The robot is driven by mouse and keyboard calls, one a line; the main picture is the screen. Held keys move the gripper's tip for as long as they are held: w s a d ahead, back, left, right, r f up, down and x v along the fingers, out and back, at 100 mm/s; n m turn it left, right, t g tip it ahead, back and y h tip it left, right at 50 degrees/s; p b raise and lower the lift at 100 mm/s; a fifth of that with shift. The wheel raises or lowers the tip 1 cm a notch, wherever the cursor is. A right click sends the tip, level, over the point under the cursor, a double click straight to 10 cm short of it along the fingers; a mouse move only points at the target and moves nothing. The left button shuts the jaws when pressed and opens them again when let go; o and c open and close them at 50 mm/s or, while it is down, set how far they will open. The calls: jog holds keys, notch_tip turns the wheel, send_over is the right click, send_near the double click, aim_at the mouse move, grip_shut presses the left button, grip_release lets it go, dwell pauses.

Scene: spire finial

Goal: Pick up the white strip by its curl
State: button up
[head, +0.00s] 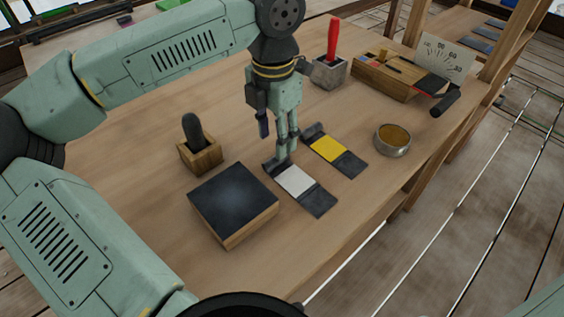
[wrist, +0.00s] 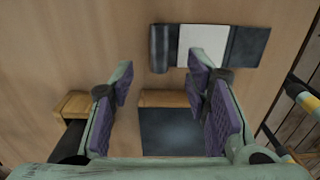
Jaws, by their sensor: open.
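The white strip (head: 295,181) lies on the wooden table, dark at both ends with a white middle. Its curl (head: 273,166) is a raised roll at its far left end, partly hidden by my gripper. My gripper (head: 286,152) points down over that end, open and empty. In the wrist view the white strip (wrist: 201,45) lies across the top, with its curl (wrist: 159,50) at its left end. There my gripper (wrist: 161,74) has one finger on each side, with the curl beyond the gap. The right fingertip overlaps the white panel's lower edge. Exact height is unclear.
A similar yellow strip (head: 328,149) lies just right of my gripper. A dark-topped block (head: 232,196) is close to the white strip's left. A small wooden holder (head: 200,155) with a dark knob, a round bowl (head: 393,141) and a gauge box (head: 375,80) stand around.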

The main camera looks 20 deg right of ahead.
aim_at(274, 158)
jog(key=shift+a+f+p, duration=0.1)
jog(key=shift+f+p, duration=0.95)
jog(key=shift+f, duration=1.9)
grip_shut()
